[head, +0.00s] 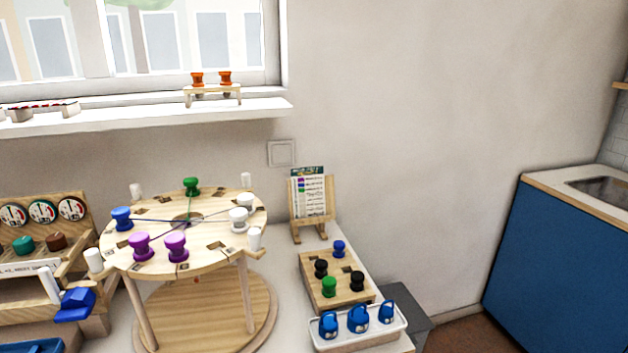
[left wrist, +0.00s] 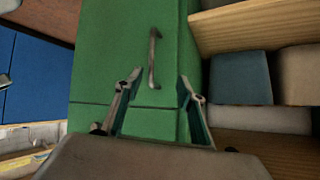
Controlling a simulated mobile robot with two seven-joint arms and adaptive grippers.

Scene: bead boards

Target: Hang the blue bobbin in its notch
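A round wooden board (head: 190,265) stands on legs on the white table. A blue bobbin (head: 121,218) sits at its left edge, with a dark thread running from it toward the centre. Another blue bobbin (head: 339,248) stands on a wooden block (head: 325,301) to the right; I cannot tell which one the task means. Dark notches (head: 216,246) show around the board's rim. My left gripper (left wrist: 160,82) is open and empty in the left wrist view, in front of a green cabinet front, away from the bobbins. My right gripper is in neither view.
Green (head: 191,186), purple (head: 140,246) and white (head: 238,219) bobbins sit on the board. Black and green bobbins share the block. A white tray (head: 372,340) holds blue weight-like pieces. A card stand (head: 313,207) stands behind. A gauge rack (head: 43,235) is at left.

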